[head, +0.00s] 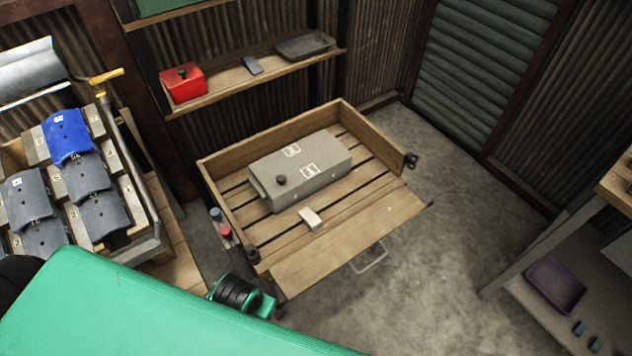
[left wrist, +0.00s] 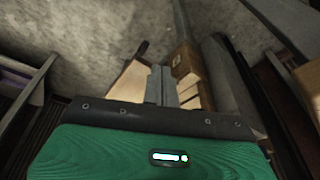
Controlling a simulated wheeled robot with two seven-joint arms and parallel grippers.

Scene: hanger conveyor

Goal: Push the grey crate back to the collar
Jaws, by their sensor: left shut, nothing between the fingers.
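The grey crate (head: 300,171) is a long box with white labels and a dark knob on top. It lies on the slatted floor inside the wooden collar (head: 228,160), nearer the back wall than the front flap. A bare strip of slats shows between it and the back wall. A small pale block (head: 310,218) lies in front of it. My left gripper (left wrist: 161,76) is shut and empty in the left wrist view, above wooden boards; the crate cannot be made out there. In the head view its fingers are hidden. My right gripper is not in view.
The collar's front flap (head: 350,240) is folded down, with a metal handle (head: 368,258). A rack of grey and blue curved pieces (head: 70,135) stands left. A shelf with a red box (head: 183,83) hangs behind. Concrete floor (head: 440,270) is clear to the right.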

